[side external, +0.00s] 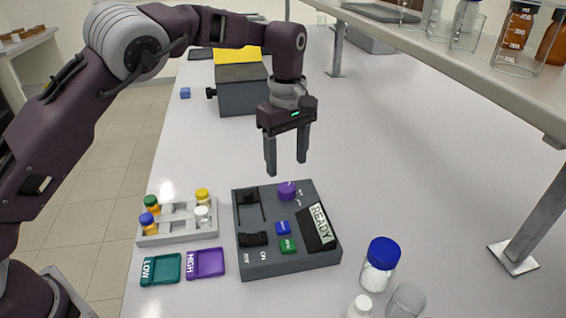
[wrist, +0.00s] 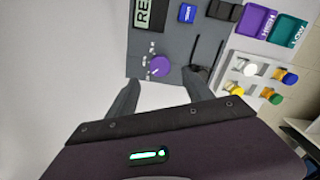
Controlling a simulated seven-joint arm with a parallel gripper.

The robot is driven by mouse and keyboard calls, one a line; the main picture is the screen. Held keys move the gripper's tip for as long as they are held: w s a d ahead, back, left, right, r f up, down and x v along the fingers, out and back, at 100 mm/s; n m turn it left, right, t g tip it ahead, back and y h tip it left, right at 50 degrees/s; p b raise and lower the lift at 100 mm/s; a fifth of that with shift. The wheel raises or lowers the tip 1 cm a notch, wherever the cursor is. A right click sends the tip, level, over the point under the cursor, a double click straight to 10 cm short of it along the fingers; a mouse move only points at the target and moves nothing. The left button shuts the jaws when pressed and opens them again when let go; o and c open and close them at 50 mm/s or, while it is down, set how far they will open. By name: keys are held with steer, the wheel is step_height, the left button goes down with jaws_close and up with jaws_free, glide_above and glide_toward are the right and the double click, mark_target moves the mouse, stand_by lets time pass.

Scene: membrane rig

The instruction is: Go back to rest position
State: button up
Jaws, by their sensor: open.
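My gripper (side external: 286,160) is open and empty. It hangs above the back edge of the dark grey rig (side external: 283,262), with its fingers pointing down and apart. In the wrist view my gripper (wrist: 168,92) shows its two fingers spread, with bare table between them. The rig carries a purple knob (side external: 287,190), a blue button (side external: 282,228), a green button (side external: 288,245) and a display (side external: 318,226) reading READY. The purple knob also shows in the wrist view (wrist: 159,66), just beyond the fingers and not touched.
A white rack (side external: 178,234) with several capped vials stands left of the rig. Teal LOW (side external: 161,269) and purple HIGH (side external: 205,263) trays lie in front of it. A blue-capped jar (side external: 380,264) stands right. A shelf (side external: 470,50) with glassware overhangs the right. The table behind is largely clear.

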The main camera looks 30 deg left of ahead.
steer(key=s+a+r+m+t+h, duration=0.1)
steer(key=s+a+r+m, duration=0.25)
steer(key=s+r, duration=0.5)
steer(key=s+a+r+m+t+h, duration=0.1)
steer(key=s+a+r+m+t, duration=0.15)
steer(key=s+a+r, duration=0.4)
steer(key=s+f+m+t+y, duration=0.2)
steer(key=s+f+m, duration=0.2)
steer(key=s, duration=1.5)
steer(key=m, duration=0.3)
steer(key=shift+a+f+m, duration=0.15)
steer(key=shift+a+m, duration=0.15)
